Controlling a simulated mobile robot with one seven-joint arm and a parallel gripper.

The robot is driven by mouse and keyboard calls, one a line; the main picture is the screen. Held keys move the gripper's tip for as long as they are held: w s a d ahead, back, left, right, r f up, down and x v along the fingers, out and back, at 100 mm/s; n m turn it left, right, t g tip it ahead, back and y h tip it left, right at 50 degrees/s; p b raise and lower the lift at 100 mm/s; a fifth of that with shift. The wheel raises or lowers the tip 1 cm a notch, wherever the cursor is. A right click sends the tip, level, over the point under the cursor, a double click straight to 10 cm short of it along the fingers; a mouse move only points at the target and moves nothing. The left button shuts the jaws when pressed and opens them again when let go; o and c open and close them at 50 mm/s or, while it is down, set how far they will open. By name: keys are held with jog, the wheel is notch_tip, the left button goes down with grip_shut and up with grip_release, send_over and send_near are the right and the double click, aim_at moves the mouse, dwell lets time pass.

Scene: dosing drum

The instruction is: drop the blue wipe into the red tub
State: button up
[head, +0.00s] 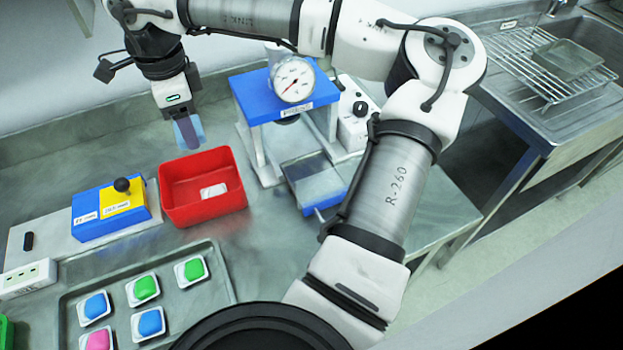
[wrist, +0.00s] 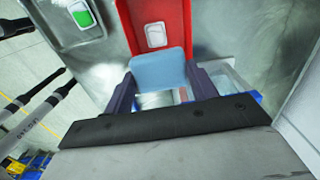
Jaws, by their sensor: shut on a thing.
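The blue wipe (head: 189,132) is a thin light-blue sheet held in my gripper (head: 187,133), above and just behind the red tub. In the wrist view the wipe (wrist: 158,70) sits between the two dark fingers of my gripper (wrist: 161,88), which are shut on it. The red tub (head: 176,210) stands open on the metal bench, with a small white item lying inside. The wrist view shows part of the red tub (wrist: 124,18) beyond the wipe. The wipe hides some of the tub there.
A blue press (head: 262,106) with a dial gauge stands right of the tub. A blue and yellow box (head: 108,215) with a black knob stands to its left. A metal tray (head: 214,264) with several coloured pods lies in front.

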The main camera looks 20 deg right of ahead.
notch_tip(320, 180, down, 6)
jog(key=b, duration=0.2)
jog(key=shift+r+b, duration=0.15)
jog(key=shift+b, duration=0.25)
jog(key=o, duration=1)
jog(key=shift+c, duration=0.2)
jog(key=shift+d, duration=0.1)
notch_tip(320, 180, up, 14)
jog(key=shift+f+b, duration=0.1)
jog(key=shift+b, duration=1)
